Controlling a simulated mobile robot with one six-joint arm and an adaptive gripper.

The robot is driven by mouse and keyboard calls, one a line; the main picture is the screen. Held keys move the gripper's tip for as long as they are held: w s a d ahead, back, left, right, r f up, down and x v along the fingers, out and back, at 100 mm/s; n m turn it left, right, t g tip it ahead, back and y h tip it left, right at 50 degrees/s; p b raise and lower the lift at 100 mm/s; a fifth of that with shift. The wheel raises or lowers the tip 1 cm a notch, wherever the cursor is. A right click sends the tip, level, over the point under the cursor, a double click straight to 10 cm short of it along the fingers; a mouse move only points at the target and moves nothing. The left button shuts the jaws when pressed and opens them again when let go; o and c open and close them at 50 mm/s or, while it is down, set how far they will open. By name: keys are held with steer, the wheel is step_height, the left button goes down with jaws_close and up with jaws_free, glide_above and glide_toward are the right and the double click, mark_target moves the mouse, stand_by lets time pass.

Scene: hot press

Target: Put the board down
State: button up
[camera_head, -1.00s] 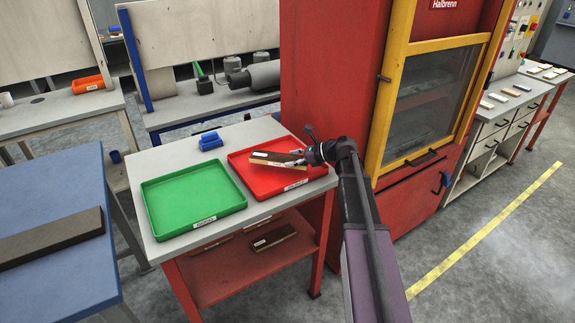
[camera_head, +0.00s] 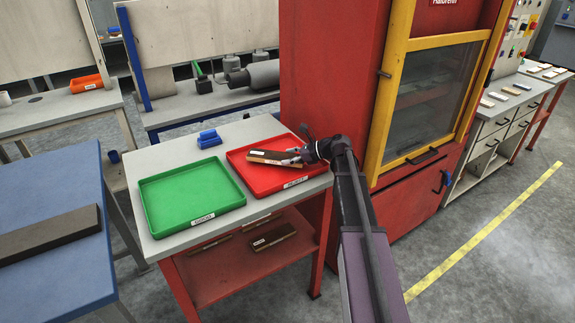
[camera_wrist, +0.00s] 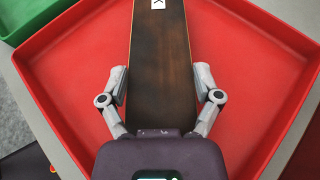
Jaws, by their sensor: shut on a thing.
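The board (camera_head: 268,158) is a flat piece with a dark brown top and a pale long edge. My gripper (camera_head: 294,155) is shut on its right end over the red tray (camera_head: 308,172). In the wrist view the board (camera_wrist: 160,60) runs away from me between the two grey fingers of my gripper (camera_wrist: 161,88), with a white label at its far end. The red tray (camera_wrist: 70,80) lies under it on both sides. I cannot tell whether the board touches the tray floor.
A green tray (camera_head: 190,203) labelled GOOD stands left of the red one on the same table (camera_head: 160,160). Blue blocks (camera_head: 209,138) sit behind the trays. A red press with a yellow-framed door (camera_head: 425,100) stands close on the right. More boards (camera_head: 272,238) lie on the shelf below.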

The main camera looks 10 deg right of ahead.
steer(key=shift+f+b, duration=0.45)
steer(key=shift+f, duration=0.35)
steer(key=o, duration=1)
steer(key=shift+f, duration=0.1)
steer(key=shift+r, duration=0.2)
steer(key=p+v, duration=0.4)
steer(key=v, duration=0.6)
steer(key=shift+s+d+r, duration=0.1)
steer(key=shift+d+r, duration=0.05)
steer(key=shift+p+v, duration=0.3)
steer(key=shift+v, duration=0.45)
